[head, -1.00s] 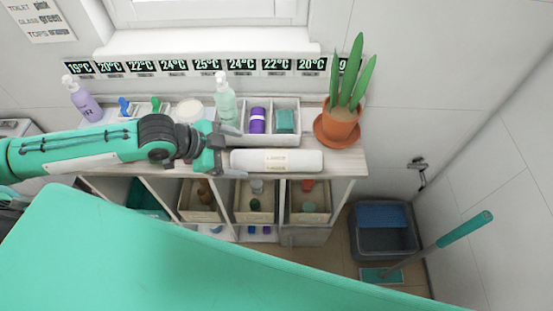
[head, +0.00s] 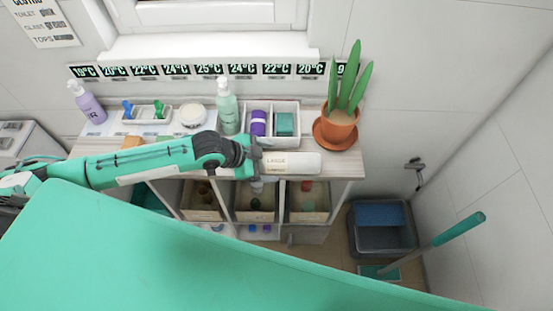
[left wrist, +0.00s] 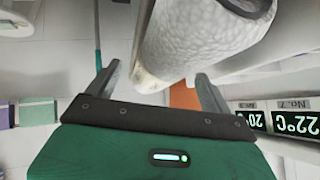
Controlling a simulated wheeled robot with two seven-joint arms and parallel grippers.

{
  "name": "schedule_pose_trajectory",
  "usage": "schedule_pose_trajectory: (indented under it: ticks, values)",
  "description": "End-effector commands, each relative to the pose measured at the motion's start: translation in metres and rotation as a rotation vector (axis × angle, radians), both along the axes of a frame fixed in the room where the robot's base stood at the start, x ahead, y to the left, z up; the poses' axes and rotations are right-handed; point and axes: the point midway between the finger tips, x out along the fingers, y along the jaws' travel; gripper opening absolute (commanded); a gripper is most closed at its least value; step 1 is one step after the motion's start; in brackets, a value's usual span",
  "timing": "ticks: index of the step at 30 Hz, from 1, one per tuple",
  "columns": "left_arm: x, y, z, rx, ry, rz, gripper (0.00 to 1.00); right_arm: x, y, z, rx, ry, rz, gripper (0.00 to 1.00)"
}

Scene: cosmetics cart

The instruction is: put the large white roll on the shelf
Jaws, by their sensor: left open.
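The large white roll (head: 292,162), marked "LARGE", lies on its side along the front of the wooden top of the shelf unit (head: 345,162). My left gripper (head: 255,158) is at the roll's left part and hides that end in the head view. In the left wrist view the roll (left wrist: 190,40) is large and close. My left gripper's fingers (left wrist: 157,88) are spread apart there, one to each side of the roll's near end; whether they touch it I cannot tell. My right gripper is not in view.
Behind the roll stand a green pump bottle (head: 228,108), a white divided tray (head: 289,142) with purple and teal items, and a potted plant (head: 338,128). Bins (head: 307,215) fill compartments below the top. A grey-blue bucket (head: 383,240) stands on the floor at right.

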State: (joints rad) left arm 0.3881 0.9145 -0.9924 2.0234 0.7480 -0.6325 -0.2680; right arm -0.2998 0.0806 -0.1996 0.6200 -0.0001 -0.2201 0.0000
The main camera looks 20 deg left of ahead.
Motion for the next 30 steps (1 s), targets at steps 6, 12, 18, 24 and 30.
schedule_pose_trajectory:
  ticks: [6,12,18,24,30]
  values:
    - [0.01,-0.012,-0.013,-0.001,-0.001,0.0,0.84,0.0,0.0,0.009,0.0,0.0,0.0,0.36]
    - [0.011,-0.013,-0.016,0.001,-0.001,0.0,0.84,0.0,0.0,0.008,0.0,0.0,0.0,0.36]
    - [0.011,-0.013,-0.016,0.001,-0.001,0.0,0.61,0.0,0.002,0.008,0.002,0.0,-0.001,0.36]
    - [0.011,-0.013,-0.015,-0.001,-0.002,0.0,0.23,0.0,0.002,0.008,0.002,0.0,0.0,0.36]
    - [0.011,-0.013,-0.014,-0.001,-0.002,0.0,0.22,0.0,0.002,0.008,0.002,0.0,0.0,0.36]
